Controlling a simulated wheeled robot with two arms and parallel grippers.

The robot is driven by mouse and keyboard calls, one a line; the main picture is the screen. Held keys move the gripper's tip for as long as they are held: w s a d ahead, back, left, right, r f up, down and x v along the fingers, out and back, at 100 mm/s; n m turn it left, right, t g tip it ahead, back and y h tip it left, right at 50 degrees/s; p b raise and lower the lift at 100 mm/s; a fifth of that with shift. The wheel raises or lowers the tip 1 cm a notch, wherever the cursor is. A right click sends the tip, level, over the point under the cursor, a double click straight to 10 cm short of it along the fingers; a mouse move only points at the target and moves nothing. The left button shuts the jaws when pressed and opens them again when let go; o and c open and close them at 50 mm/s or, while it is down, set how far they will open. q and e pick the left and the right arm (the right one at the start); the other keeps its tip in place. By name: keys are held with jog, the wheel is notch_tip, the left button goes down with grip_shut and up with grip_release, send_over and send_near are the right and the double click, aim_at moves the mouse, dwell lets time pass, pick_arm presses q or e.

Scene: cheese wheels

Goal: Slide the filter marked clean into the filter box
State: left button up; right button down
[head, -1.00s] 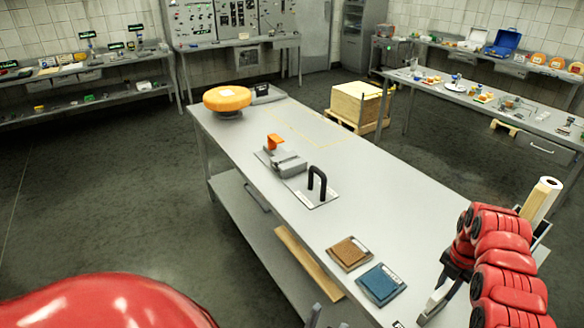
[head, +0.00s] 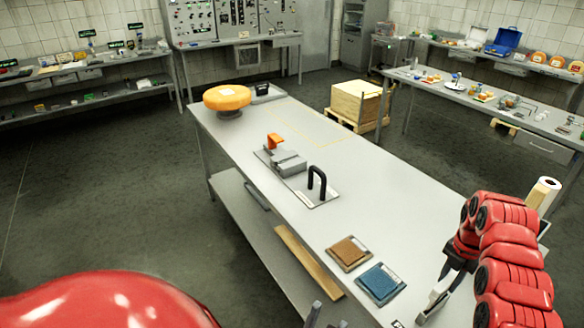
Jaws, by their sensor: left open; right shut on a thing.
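Two flat square filters lie side by side near the front of the grey table: a brown one (head: 347,253) and a blue one (head: 379,285). Each has a small pale label along its right edge, too small to read. My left gripper (head: 326,316) shows only its fingertips at the bottom edge, apart and empty, in front of the blue filter. My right gripper (head: 431,306) is low over the table, to the right of the blue filter. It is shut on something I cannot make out. I cannot clearly identify the filter box; a small label shows at the bottom edge.
A grey fixture with an orange lever (head: 274,141) and a black loop handle (head: 317,184) stands mid-table. An orange cheese wheel (head: 227,98) sits on a stand at the far end. A paper roll (head: 543,193) stands beyond my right arm. The table surface (head: 385,190) right of the fixture is clear.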

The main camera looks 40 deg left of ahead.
jog(key=shift+r, duration=0.4)
jog(key=shift+r+b, duration=0.55)
jog(key=shift+r, duration=0.95)
